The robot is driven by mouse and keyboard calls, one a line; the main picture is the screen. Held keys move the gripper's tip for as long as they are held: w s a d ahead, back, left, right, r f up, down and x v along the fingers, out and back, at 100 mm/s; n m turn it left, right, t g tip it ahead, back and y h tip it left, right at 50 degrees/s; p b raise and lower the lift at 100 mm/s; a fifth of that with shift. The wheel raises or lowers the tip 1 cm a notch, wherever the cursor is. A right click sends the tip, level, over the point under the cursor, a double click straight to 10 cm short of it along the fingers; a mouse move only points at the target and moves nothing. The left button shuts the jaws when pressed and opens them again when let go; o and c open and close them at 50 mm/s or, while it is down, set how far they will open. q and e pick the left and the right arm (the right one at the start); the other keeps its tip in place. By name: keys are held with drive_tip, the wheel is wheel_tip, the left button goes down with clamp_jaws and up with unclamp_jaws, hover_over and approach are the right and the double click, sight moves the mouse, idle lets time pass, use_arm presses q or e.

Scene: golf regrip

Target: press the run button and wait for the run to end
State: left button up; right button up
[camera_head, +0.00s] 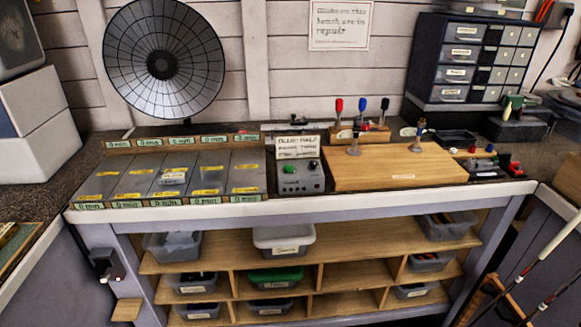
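A small grey control box (299,180) sits on the bench, left of the wooden board. It carries a green button (290,169), a dark knob or button (313,164) to its right, and a row of small parts along its lower front. Which of these is the run button I cannot read. A white sign (298,146) with handwritten text stands behind the box, too small to read fully. Neither of my grippers is in the picture, and nothing touches the box.
A row of grey panels (152,170) with yellow labels lies left of the box, below a round dark dish (164,58). A wooden board (400,172) lies to the right, with coloured-handled tools (361,112) behind it. A drawer cabinet (474,57) stands back right. Space above the box is clear.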

drive_tip(key=shift+c, duration=0.3)
clamp_jaws()
drive_tip(key=shift+d, duration=0.1)
idle(1.5)
